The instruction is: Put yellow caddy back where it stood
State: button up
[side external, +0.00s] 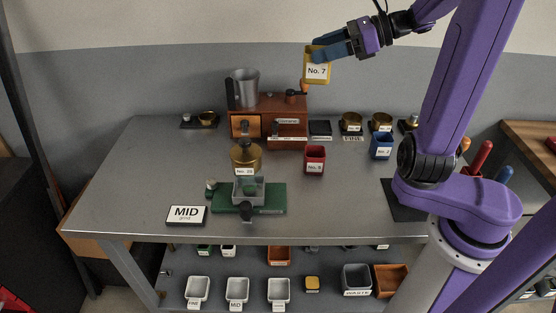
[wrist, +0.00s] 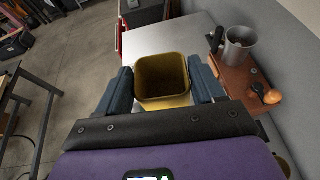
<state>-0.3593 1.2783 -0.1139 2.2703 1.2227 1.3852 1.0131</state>
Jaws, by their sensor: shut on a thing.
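The yellow caddy (side external: 317,70), labelled "No. 7", is held high above the back of the table in the side view, in front of the wall. My gripper (side external: 322,50) is shut on it, with dark blue fingers at its rim. In the wrist view the caddy (wrist: 162,82) sits upright between the two fingers of my gripper (wrist: 161,88), and its inside looks empty. A red caddy (side external: 314,161) and a blue caddy (side external: 381,147) stand on the grey table (side external: 130,180).
A brown roaster unit (side external: 268,122) with a metal jug (side external: 243,88) stands at the back, below and left of the held caddy. A brass pot (side external: 246,156), a green-based scale (side external: 262,198) and a "MID" card (side external: 186,215) are nearer the front. The table's left side is clear.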

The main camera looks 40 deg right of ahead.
jog(key=s+a+f+n+g+y, duration=0.1)
jog(key=s+a+f, duration=0.15)
jog(key=s, duration=0.35)
notch_tip(320, 180, down, 16)
jog(key=r, duration=0.1)
jog(key=shift+w+a+f, duration=0.15)
jog(key=shift+w+f, duration=2.15)
jog(key=shift+w, duration=0.15)
jog(key=shift+w+a+f, duration=0.15)
jog(key=shift+w+f, duration=2.1)
jog(key=shift+w, duration=0.15)
jog(key=shift+w+a+f, duration=0.15)
jog(key=shift+w+f, duration=2.15)
jog(key=shift+w, duration=0.15)
jog(key=shift+f, duration=0.15)
jog(key=o, duration=1.2)
jog(key=shift+c, duration=0.2)
